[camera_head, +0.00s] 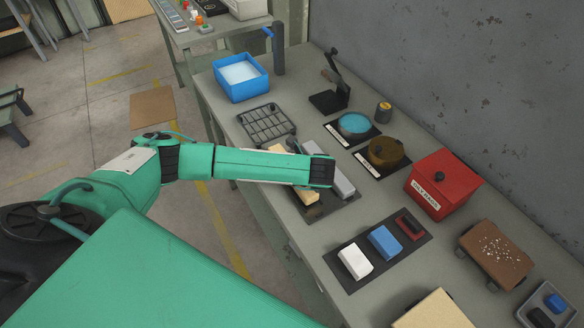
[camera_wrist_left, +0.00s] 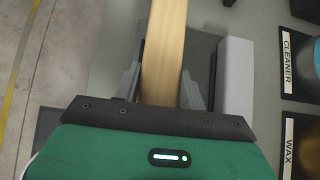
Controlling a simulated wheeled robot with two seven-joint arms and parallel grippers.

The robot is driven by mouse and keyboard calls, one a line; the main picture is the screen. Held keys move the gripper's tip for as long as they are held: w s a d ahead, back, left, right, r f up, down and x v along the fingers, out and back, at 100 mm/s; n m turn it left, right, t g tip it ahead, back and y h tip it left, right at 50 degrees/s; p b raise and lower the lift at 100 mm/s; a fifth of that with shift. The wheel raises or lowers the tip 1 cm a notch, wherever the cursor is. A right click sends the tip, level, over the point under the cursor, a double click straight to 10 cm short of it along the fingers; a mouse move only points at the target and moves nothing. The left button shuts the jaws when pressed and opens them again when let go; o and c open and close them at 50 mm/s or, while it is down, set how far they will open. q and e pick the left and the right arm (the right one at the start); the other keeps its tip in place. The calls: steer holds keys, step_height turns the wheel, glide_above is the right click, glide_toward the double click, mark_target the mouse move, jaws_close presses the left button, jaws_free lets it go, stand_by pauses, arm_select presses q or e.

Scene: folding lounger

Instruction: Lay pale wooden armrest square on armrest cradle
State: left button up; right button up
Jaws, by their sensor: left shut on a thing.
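The pale wooden armrest (camera_wrist_left: 164,40) is a long bar between the fingers of my left gripper (camera_wrist_left: 160,74), which is shut on it. In the head view, my arm covers the middle of the armrest (camera_head: 307,197) and hides the fingers; one end shows on either side of the arm. The armrest is over a dark mat (camera_head: 322,211), and a light grey block (camera_head: 343,183) lies along its right side. I cannot tell whether the armrest touches the mat. I cannot make out the armrest cradle for certain. My right gripper is not in view.
A dark wire rack (camera_head: 266,124) and a blue tub (camera_head: 240,78) stand farther back. Cleaner (camera_head: 354,124) and wax (camera_head: 384,151) dishes and a red box (camera_head: 440,187) lie to the right. White (camera_head: 355,261) and blue (camera_head: 385,241) blocks sit nearer on another mat.

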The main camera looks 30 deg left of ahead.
arm_select(q)
steer(key=shift+f+b, duration=0.35)
steer(key=shift+b, duration=0.15)
steer(key=o, duration=1.1)
steer(key=shift+r, duration=0.1)
steer(key=shift+o, duration=0.2)
